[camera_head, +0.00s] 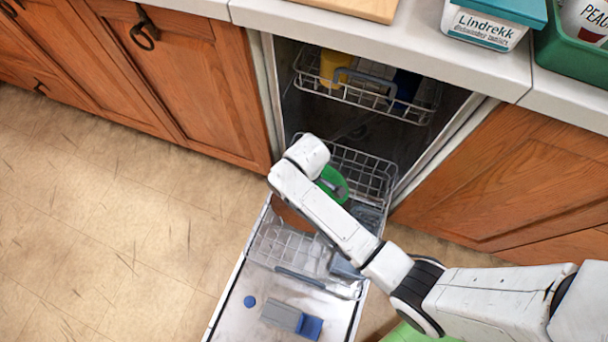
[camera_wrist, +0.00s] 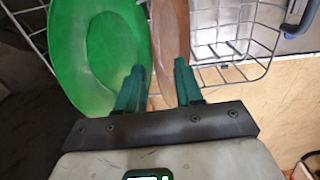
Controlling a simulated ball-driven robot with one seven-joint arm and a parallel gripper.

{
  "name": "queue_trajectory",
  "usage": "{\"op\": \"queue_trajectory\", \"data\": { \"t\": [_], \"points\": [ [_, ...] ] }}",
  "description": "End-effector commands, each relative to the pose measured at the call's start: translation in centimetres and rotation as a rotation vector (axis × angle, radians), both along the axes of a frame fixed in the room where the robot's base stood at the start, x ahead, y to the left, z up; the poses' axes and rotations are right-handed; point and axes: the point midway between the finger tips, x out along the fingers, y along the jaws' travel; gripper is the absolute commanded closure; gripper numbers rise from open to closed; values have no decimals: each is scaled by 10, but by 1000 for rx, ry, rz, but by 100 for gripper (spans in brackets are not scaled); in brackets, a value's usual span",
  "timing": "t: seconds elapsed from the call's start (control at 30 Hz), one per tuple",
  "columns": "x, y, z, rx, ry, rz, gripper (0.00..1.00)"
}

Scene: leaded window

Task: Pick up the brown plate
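The brown plate (camera_wrist: 169,42) stands on edge in the lower dishwasher rack, seen nearly edge-on in the wrist view. In the head view the brown plate (camera_head: 290,214) is mostly hidden behind my arm. A green plate (camera_wrist: 100,55) stands upright just left of it; the green plate also shows in the head view (camera_head: 333,184). My gripper (camera_wrist: 158,82) is open, with its two teal fingers apart. The left finger overlaps the green plate and the right finger overlaps the brown plate's right edge. The brown plate's lower edge shows between them; contact is unclear. My gripper is hidden in the head view.
The lower wire rack (camera_head: 285,247) is pulled out over the open dishwasher door (camera_head: 235,322). The upper rack (camera_head: 365,95) holds a yellow item and other dishes. Wooden cabinets (camera_head: 190,80) flank the dishwasher. Floor to the left is clear.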

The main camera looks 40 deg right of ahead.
Motion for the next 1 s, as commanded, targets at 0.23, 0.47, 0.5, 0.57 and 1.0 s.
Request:
{"op": "queue_trajectory", "data": {
  "t": [0.23, 0.47, 0.5, 0.57, 1.0],
  "points": [
    [-1, 0, -16, 0, 0, 0, 64],
    [-1, 0, -16, 0, 0, 0, 71],
    [-1, 0, -16, 0, 0, 0, 75],
    [-1, 0, -16, 0, 0, 0, 80],
    [-1, 0, -16, 0, 0, 0, 100]
  ]
}}
